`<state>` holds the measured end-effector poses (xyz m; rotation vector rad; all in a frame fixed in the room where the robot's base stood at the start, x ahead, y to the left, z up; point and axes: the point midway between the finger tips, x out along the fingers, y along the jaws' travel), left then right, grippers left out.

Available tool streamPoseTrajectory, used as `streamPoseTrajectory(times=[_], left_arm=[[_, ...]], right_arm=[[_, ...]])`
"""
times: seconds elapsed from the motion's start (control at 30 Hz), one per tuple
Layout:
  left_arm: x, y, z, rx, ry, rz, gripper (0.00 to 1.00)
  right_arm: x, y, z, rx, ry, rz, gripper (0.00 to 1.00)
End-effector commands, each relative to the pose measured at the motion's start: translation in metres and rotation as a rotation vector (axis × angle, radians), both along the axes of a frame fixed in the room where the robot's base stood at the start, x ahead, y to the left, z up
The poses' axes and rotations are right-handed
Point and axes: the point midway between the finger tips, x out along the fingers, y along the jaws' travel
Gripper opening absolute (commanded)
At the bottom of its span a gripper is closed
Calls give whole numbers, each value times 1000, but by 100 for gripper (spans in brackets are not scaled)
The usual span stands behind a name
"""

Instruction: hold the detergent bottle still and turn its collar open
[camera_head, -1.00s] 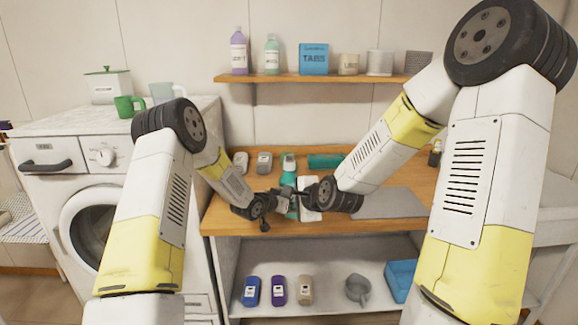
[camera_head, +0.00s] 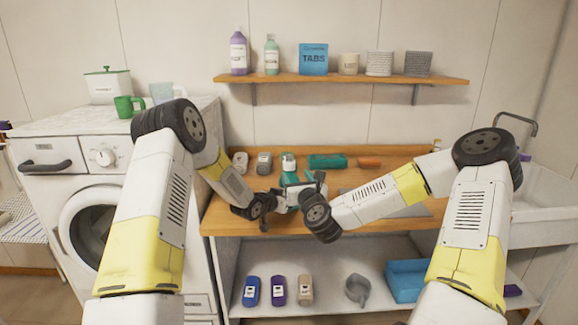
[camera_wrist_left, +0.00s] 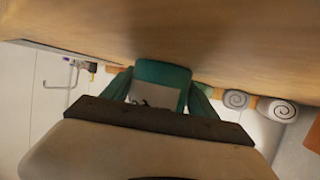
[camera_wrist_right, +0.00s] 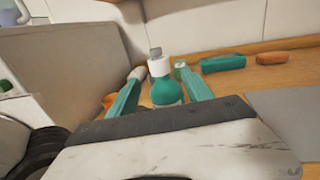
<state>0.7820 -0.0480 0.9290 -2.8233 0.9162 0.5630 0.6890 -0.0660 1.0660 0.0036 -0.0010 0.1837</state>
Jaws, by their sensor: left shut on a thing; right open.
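The detergent bottle (camera_head: 289,176) stands on the wooden counter, green with a white collar (camera_wrist_right: 159,66) and a grey cap on top (camera_wrist_right: 155,52). My left gripper (camera_head: 282,201) is shut on the bottle's lower body. In the left wrist view, the bottle's green body and pale label (camera_wrist_left: 153,96) lie between its fingers. My right gripper (camera_wrist_right: 160,71) is open, its green fingers on either side of the bottle's collar and shoulder in the right wrist view. In the head view the right gripper (camera_head: 315,184) is just right of the bottle, and the lower bottle is hidden.
Behind on the counter lie a teal roll or box (camera_head: 327,161) and an orange item (camera_head: 369,163). Two grey items (camera_head: 264,163) stand left of the bottle. A grey mat (camera_head: 412,208) lies to the right. A shelf (camera_head: 350,79) hangs above.

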Motion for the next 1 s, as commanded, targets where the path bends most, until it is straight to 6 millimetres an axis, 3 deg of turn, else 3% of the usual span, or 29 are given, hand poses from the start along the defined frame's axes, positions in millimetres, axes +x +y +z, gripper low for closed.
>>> streamPoseTrajectory(times=[0.3, 0.5, 0.9, 1.0], left_arm=[[0, 0, 1, -1, -1, 0, 0], [0, 0, 1, -1, -1, 0, 0], [0, 0, 1, -1, -1, 0, 0], [0, 0, 1, -1, -1, 0, 0]], right_arm=[[63, 13, 0, -2, -1, 1, 59], [88, 17, 0, -4, 0, 2, 59], [96, 19, 0, -3, 0, 3, 59], [96, 19, 0, -3, 1, 3, 41]])
